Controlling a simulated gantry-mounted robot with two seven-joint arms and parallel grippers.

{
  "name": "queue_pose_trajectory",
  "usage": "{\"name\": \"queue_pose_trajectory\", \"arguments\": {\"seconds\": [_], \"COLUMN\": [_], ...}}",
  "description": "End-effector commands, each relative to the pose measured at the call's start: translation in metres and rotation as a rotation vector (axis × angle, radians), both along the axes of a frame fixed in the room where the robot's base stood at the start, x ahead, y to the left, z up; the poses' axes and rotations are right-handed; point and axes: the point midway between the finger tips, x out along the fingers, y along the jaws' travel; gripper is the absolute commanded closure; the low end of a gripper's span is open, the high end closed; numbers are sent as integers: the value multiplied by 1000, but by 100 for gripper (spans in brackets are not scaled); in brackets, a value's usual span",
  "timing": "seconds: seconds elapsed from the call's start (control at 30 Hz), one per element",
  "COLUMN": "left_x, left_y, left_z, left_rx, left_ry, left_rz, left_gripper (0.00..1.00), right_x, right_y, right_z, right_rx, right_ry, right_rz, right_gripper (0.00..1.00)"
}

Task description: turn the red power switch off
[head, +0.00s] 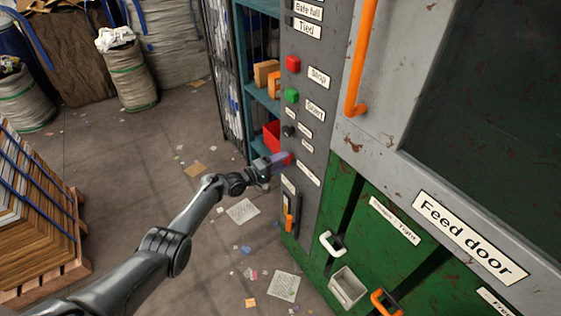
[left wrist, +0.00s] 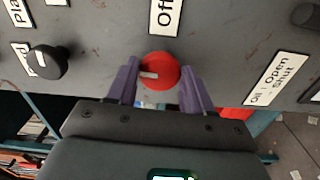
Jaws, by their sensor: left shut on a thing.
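The red power switch (left wrist: 160,71) is a round red knob on the grey control panel (left wrist: 110,60). Its pale pointer mark points left in the left wrist view. A white label reading "Off" (left wrist: 166,14) sits above it in that view. My left gripper (left wrist: 160,82) has its purple fingers on either side of the knob, shut on it. In the head view my left gripper (head: 279,160) reaches the panel's lower left edge, and its fingers mostly hide the switch. My right gripper is not in view.
A black knob (left wrist: 47,62) is beside the switch on the panel. Red (head: 292,64) and green (head: 291,95) buttons are higher up. An orange handle (head: 361,60) and green doors (head: 385,225) are to the right. Shelves stand behind; littered floor lies left.

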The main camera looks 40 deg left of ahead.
Motion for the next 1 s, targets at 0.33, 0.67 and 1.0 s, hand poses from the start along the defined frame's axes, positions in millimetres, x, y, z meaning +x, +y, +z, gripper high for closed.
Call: {"name": "queue_pose_trajectory", "arguments": {"seconds": [0.33, 0.67, 1.0], "left_x": [0, 0, 0], "left_y": [0, 0, 0], "left_z": [1, 1, 1], "left_rx": [-86, -93, -90], "left_ry": [26, 29, 29], "left_rz": [0, 0, 0], "left_gripper": [80, 80, 24], "right_x": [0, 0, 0], "right_y": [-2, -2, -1], "right_z": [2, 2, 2], "right_rx": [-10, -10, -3], "right_ry": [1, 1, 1], "right_rz": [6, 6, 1], "right_gripper": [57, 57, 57]}}
